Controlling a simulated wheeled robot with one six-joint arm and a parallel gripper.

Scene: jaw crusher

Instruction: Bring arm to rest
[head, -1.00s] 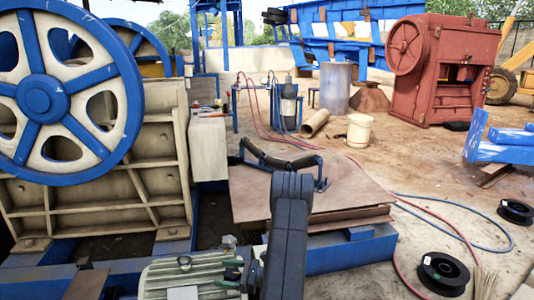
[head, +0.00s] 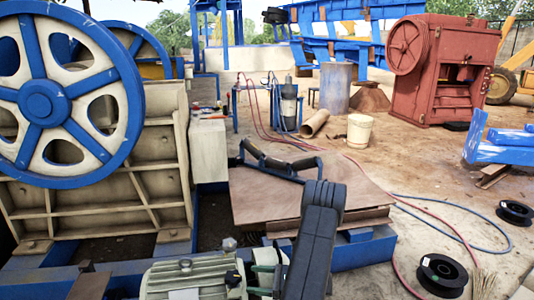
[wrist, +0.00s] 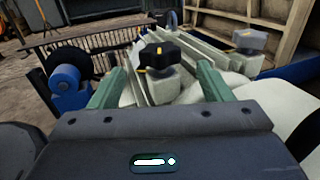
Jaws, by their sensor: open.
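My gripper (wrist: 160,72) is open in the wrist view, with one green finger at each side. A black knob (wrist: 163,57) with a yellow mark shows between and ahead of the fingers, on a grey finned machine. I see no finger touching the knob. In the head view my dark arm (head: 312,240) reaches down at the bottom centre. Its green fingers (head: 266,262) show just right of the finned motor (head: 180,280), partly hidden by the arm.
The flywheel crusher (head: 130,190) is on the left. A plate stack (head: 350,195) with a roller frame (head: 285,165) lies behind my arm. Hoses and cable spools (head: 442,272) lie on the right floor.

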